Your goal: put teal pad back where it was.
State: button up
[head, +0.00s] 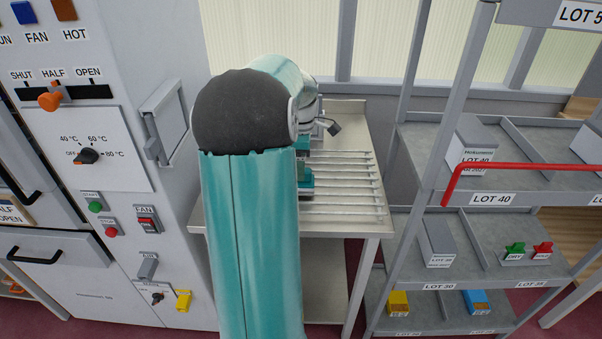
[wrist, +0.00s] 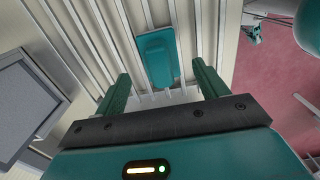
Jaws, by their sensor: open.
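A teal pad (wrist: 157,55) with a raised rounded block on a flat base lies on the slatted rack (wrist: 98,32) in the wrist view. My gripper (wrist: 161,72) is open, one dark green finger on each side of the pad's near end. The fingers stand apart from the pad, with clear gaps on both sides. I cannot tell how high the fingers are above the rack. In the head view my arm hides most of the gripper and the left of the rack (head: 345,196); a small teal part shows beside the arm, which I cannot tell as pad or gripper.
A grey control cabinet (head: 135,190) with knobs and levers stands left of the rack table (head: 345,110). A grey shelf unit (head: 415,160) with labelled lots and a red bar (head: 530,168) stands on the right. The rack's right part is bare.

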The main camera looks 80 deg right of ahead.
notch_tip(320, 180, up, 7)
jog(key=shift+f, duration=0.15)
jog(key=shift+w+a, duration=0.1)
jog(key=shift+w, duration=0.05)
jog(key=w+a+r+m+t+h, duration=0.1)
jog(key=w+a+r, duration=0.2)
jog(key=w+a, duration=0.8)
jog(key=w+a+r+t, duration=0.1)
jog(key=w+a+r, duration=0.2)
jog(key=w+a, duration=0.85)
jog(key=s+a+f+t, duration=0.1)
jog(key=s+a, duration=0.2)
jog(key=a, duration=1.2)
jog(key=s+a+f+m+t+y, duration=0.1)
jog(key=s+a+f+t, duration=0.1)
jog(key=a, duration=1.4)
jog(key=shift+s+f+m+t, duration=0.15)
jog(key=shift+s+m+t, duration=0.15)
jog(key=shift+s, duration=0.25)
